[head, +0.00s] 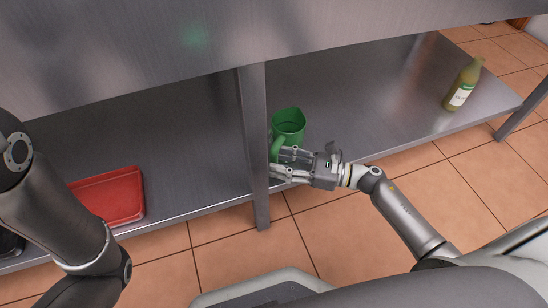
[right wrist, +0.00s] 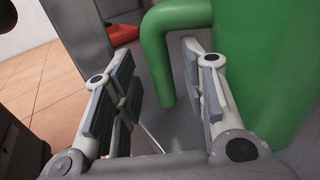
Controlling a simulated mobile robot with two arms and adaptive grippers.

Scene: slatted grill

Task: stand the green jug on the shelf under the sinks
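The green jug (head: 289,122) stands upright on the metal shelf (head: 365,95) under the sinks, just right of the middle leg. My right gripper (head: 276,163) is at the jug's near side, low over the shelf's front part. In the right wrist view its fingers (right wrist: 158,95) are spread apart. The green handle (right wrist: 156,50) hangs between them, closer to the right finger, and the jug's body is beyond that finger. I cannot tell whether a finger touches the jug. My left arm shows at the left, but its gripper is out of view.
A metal leg (head: 254,150) rises close left of the jug and right gripper. A red tray (head: 110,197) lies on the shelf at left. A yellow-green bottle (head: 462,86) stands near the right end. The shelf between jug and bottle is clear.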

